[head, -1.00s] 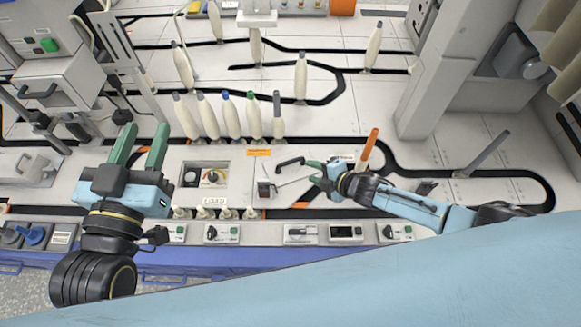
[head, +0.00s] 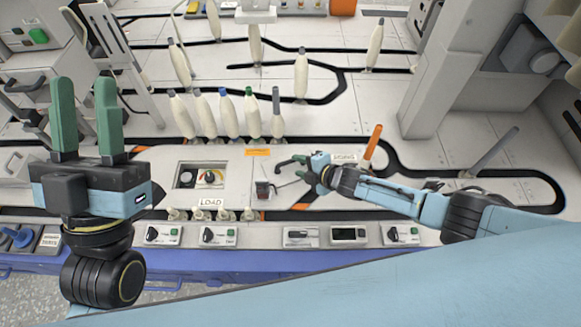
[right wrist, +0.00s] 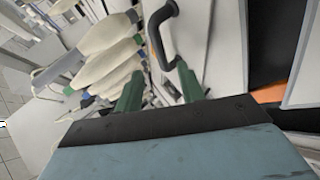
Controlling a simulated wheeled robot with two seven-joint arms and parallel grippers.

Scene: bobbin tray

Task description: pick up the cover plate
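The cover plate (head: 284,175) appears as a pale flat piece with a black bar handle on the console, right of the dial opening; its edges are hard to make out. The handle (right wrist: 161,32) shows large in the right wrist view. My right gripper (head: 303,170) is at the handle's right end, its green fingers apart. In the right wrist view the handle's near end lies close to the right fingertip; I cannot tell whether they touch. My left gripper (head: 84,95) is open and empty, raised at the far left with its fingers pointing up.
The dial opening (head: 200,176) is left of the plate. A row of bobbins (head: 229,115) stands behind. An orange-tipped rod (head: 372,143) rises beside my right gripper. A grey column (head: 436,85) stands further right.

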